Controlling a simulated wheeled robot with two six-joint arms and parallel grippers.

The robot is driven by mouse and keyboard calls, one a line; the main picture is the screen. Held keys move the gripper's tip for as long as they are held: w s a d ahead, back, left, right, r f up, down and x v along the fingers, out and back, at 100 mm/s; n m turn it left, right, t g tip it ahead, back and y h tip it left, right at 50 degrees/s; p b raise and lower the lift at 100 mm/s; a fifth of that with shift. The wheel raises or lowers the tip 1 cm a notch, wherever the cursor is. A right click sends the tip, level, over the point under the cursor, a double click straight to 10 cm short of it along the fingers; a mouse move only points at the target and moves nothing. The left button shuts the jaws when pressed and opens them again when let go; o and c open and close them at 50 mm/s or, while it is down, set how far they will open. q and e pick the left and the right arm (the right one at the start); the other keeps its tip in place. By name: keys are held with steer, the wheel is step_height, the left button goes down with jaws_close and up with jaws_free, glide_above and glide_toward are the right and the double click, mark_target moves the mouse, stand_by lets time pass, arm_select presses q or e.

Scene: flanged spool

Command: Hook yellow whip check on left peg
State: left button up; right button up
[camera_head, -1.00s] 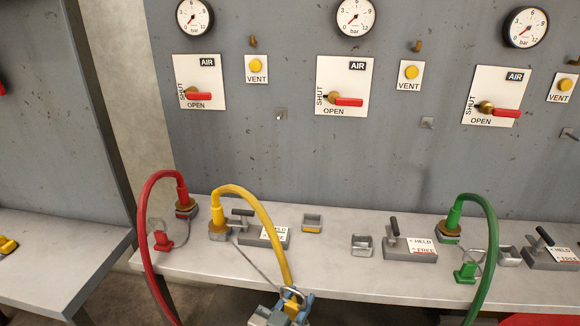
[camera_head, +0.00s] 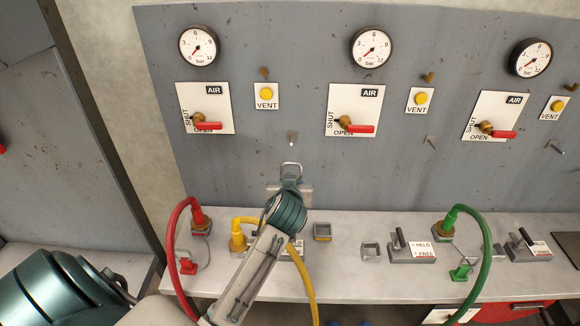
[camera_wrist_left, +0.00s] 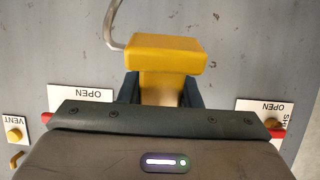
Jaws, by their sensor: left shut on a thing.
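The yellow whip check is in my left gripper (camera_head: 290,182). Its yellow block (camera_wrist_left: 165,55) sits between the two dark fingers in the left wrist view, with a grey wire (camera_wrist_left: 116,25) curving out beside it. In the head view a wire loop (camera_head: 291,165) stands up above the gripper, and the yellow block is hidden. The left peg (camera_head: 291,137) sticks out of the grey panel just above the loop. Loop and peg look apart, but the depth between them is unclear. My right gripper is out of view.
The yellow hose (camera_head: 309,285) hangs over the bench behind my left arm. A red hose (camera_head: 171,245) and a green hose (camera_head: 486,250) arch at either side. Red valve handles (camera_head: 208,126) and gauges (camera_head: 198,46) stand out above. The panel around the peg is clear.

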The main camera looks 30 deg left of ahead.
arm_select(q)
steer(key=b, duration=0.3)
glide_toward(292, 154)
steer(key=shift+f, duration=0.9)
steer(key=shift+w+a+b, duration=0.35)
steer(key=shift+w, duration=0.3)
steer(key=shift+w+a+b, duration=0.3)
steer(key=shift+w+a, duration=0.05)
steer(key=shift+w, duration=0.25)
steer(key=shift+w+a+b, duration=0.3)
steer(key=shift+w+b, duration=0.05)
steer(key=shift+w, duration=0.3)
steer(key=shift+w+a+f, duration=0.25)
steer(key=shift+w, duration=0.2)
steer(key=shift+w+f, duration=0.1)
steer(key=shift+a, duration=0.1)
steer(key=o, duration=1)
